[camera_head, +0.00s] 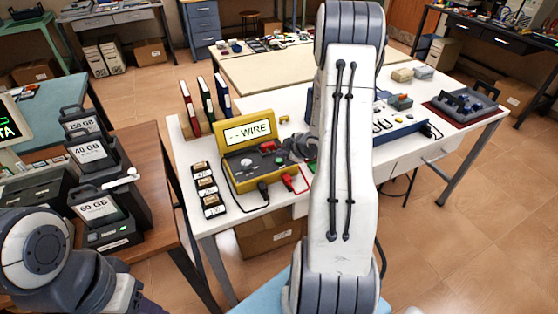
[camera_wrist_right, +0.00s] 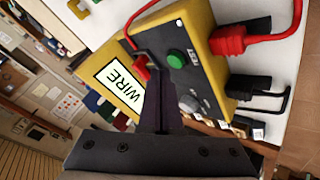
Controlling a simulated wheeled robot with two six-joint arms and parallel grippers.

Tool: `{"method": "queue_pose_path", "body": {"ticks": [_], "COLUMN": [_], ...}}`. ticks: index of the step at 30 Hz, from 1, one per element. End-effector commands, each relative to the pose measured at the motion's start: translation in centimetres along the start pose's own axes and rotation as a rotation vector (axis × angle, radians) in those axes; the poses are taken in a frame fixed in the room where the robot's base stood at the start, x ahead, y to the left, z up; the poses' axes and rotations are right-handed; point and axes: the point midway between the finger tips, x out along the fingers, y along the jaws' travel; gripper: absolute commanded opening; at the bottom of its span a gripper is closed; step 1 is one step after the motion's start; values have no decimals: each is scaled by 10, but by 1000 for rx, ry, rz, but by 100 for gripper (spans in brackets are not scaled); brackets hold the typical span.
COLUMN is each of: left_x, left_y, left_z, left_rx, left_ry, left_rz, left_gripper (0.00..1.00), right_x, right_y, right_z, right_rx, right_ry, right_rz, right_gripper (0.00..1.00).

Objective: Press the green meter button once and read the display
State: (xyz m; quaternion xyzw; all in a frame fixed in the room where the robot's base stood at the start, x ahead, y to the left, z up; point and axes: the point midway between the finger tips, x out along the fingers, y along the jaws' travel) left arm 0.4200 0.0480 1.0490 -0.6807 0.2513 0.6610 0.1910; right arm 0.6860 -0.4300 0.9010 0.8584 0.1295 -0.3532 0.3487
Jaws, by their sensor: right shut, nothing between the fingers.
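The yellow meter (camera_head: 232,176) stands on the white table in the head view, with its lid raised. Its display (camera_head: 247,132) shows "-- WIRE"; in the right wrist view the display (camera_wrist_right: 118,82) shows "WIRE". The green button (camera_wrist_right: 176,58) is clear on the meter face in the wrist view, beside a grey dial (camera_wrist_right: 189,104). My right gripper (camera_wrist_right: 160,78) is shut and empty, its fingertips over the meter face near the green button, apart from it in the picture. Whether they touch the meter, I cannot tell. My left arm shows at lower left; its gripper is out of view.
A red lead (camera_head: 295,181) and a black lead plug into the meter's front. A strip of labelled blocks (camera_head: 207,190) lies left of the meter, with upright binders (camera_head: 206,100) behind. Labelled drives (camera_head: 95,165) stand on the brown desk. My right arm hides part of the table.

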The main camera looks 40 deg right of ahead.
Motion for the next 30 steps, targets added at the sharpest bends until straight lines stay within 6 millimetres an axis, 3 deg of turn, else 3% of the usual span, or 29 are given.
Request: {"method": "queue_pose_path", "body": {"ticks": [30], "left_x": [7], "left_y": [0], "left_z": [0], "left_rx": [0], "left_ry": [0], "left_rz": [0], "left_gripper": [50], "right_x": [6], "right_y": [-4], "right_z": [5], "right_rx": [0], "right_ry": [0], "right_rz": [0], "right_gripper": [0]}}
